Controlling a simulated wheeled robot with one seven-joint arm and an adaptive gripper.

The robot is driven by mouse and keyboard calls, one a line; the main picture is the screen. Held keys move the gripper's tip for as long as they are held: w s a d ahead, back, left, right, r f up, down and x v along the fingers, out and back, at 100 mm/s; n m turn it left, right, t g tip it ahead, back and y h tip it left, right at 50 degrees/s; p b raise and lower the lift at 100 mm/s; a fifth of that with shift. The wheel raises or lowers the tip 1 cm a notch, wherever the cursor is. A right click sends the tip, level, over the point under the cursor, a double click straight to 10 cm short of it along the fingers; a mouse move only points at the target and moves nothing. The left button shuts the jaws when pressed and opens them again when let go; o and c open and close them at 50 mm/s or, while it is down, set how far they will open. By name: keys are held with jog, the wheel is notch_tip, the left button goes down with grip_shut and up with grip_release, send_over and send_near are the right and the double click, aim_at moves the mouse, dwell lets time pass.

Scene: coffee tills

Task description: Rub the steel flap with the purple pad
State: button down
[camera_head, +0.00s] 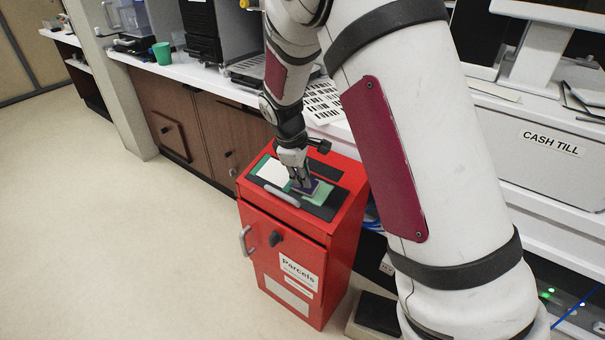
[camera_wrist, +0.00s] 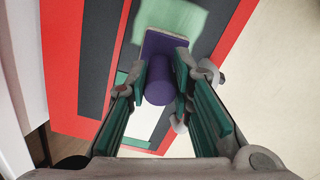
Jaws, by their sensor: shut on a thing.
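The purple pad (camera_wrist: 158,84) has a flat plate and a round knob. My gripper (camera_wrist: 162,72) is shut on the knob, one finger on each side. In the head view my gripper (camera_head: 301,180) points down at the top of the red parcels box, and the pad (camera_head: 310,187) shows only partly beneath it. The pad is at or just above the top; contact cannot be told. The flap area there is dark, with a pale panel (camera_head: 273,171), green patches and a bar handle (camera_head: 282,196). A pale green patch (camera_wrist: 190,17) lies beyond the pad in the wrist view.
The red box (camera_head: 265,225) stands beside the counter, with a door handle (camera_head: 245,241) on its front. A printed sheet (camera_head: 323,103) and a green cup (camera_head: 162,53) are on the counter. A cash till (camera_head: 545,150) is at right. The floor at left is clear.

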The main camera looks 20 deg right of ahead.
jog(key=shift+d, duration=0.1)
jog(key=shift+s+d+r+p, duration=0.1)
jog(key=shift+s+d+p, duration=0.1)
jog(key=shift+s+d, duration=0.35)
jog(key=shift+s+d+r+p, duration=0.15)
jog(key=shift+s+d, duration=0.15)
jog(key=shift+s, duration=0.45)
jog(key=shift+s+d+f, duration=0.1)
jog(key=shift+s+f, duration=0.05)
jog(key=shift+s, duration=0.1)
